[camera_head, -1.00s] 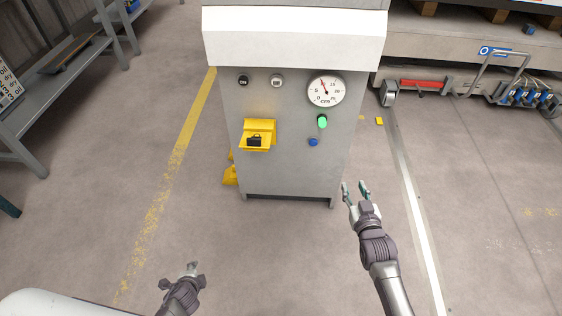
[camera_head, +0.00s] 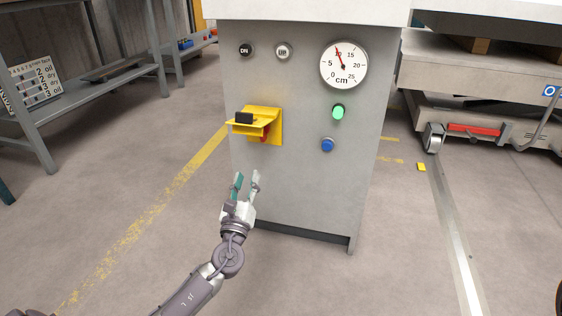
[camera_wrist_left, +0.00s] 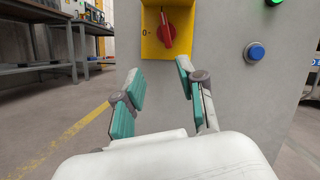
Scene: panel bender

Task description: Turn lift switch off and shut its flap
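The lift switch is a red rotary knob (camera_wrist_left: 167,30) on a yellow plate (camera_wrist_left: 150,47), with a "0" mark to its left in the left wrist view. Its handle stands roughly upright, slightly tilted. In the head view the yellow flap (camera_head: 240,124) sticks out open from the cabinet, with a black block on it; it partly hides the red knob (camera_head: 265,132). My left gripper (camera_head: 246,182) is open and empty, in front of and below the switch, apart from it. Its spread fingers also show in the left wrist view (camera_wrist_left: 157,88). My right gripper is out of view.
The grey cabinet (camera_head: 300,190) carries DN and UP buttons, a round cm gauge (camera_head: 343,65), a lit green lamp (camera_head: 338,112) and a blue button (camera_head: 327,145). A shelf (camera_head: 90,90) stands left and a wheeled lift table (camera_head: 470,100) right. The floor in front is clear.

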